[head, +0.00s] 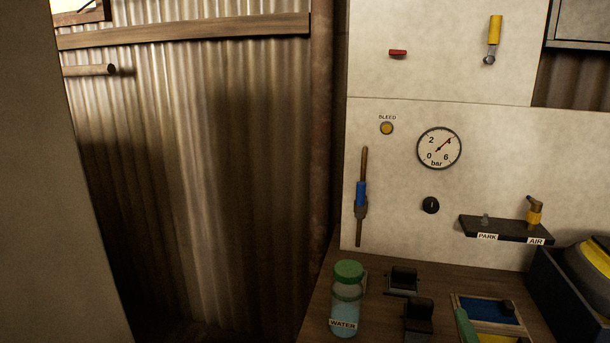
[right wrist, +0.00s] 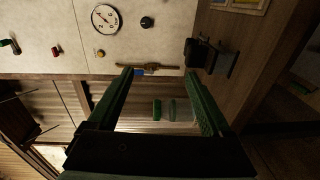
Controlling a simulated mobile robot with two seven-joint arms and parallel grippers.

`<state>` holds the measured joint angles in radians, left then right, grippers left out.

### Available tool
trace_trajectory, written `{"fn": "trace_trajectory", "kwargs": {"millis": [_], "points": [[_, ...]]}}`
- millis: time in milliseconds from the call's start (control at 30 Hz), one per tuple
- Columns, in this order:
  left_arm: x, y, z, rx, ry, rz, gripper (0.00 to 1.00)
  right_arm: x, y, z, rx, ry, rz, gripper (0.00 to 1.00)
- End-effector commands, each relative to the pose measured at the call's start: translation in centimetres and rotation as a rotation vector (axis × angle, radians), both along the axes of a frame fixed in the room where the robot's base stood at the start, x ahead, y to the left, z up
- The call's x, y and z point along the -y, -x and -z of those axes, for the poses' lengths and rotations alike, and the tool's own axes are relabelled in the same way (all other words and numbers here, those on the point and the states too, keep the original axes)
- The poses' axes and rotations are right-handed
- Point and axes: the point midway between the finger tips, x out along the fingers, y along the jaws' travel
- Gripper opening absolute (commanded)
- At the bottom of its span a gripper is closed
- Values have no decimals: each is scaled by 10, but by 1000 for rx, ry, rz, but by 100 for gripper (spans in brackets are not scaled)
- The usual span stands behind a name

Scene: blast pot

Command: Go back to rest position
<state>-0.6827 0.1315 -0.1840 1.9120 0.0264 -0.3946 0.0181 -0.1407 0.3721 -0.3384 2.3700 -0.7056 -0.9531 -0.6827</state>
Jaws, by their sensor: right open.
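My right gripper (right wrist: 159,75) shows in the right wrist view with its two dark green fingers spread wide. A clear bottle with a green cap (right wrist: 157,110) shows between the fingers, and I cannot tell how far from them it is. In the head view the bottle (head: 346,310), labelled WATER, stands upright on the wooden bench (head: 316,325). I cannot make out my right gripper in the head view. My left gripper is in neither view.
The pale panel (head: 400,220) carries a gauge (head: 439,148), a pipe with a blue valve (head: 361,194) and a PARK/AIR shelf (head: 492,229). Dark holders (head: 403,281) and a blue and yellow tray (head: 487,302) sit on the bench. Corrugated wall (head: 210,170) stands left.

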Motion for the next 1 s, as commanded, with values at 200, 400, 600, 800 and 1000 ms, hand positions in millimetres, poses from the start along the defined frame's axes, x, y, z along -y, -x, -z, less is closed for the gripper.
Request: {"fn": "trace_trajectory", "kwargs": {"millis": [200,400,600,800,1000], "points": [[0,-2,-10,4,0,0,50,-35,33,148,-290,-525,-54,84],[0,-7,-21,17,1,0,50,-62,107,256,-480,-1089,86,84],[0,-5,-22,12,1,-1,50,-72,160,303,-530,-1417,252,84],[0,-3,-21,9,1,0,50,-73,168,310,-531,-1476,286,84],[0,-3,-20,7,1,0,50,-73,168,309,-532,-1472,283,84]]}}
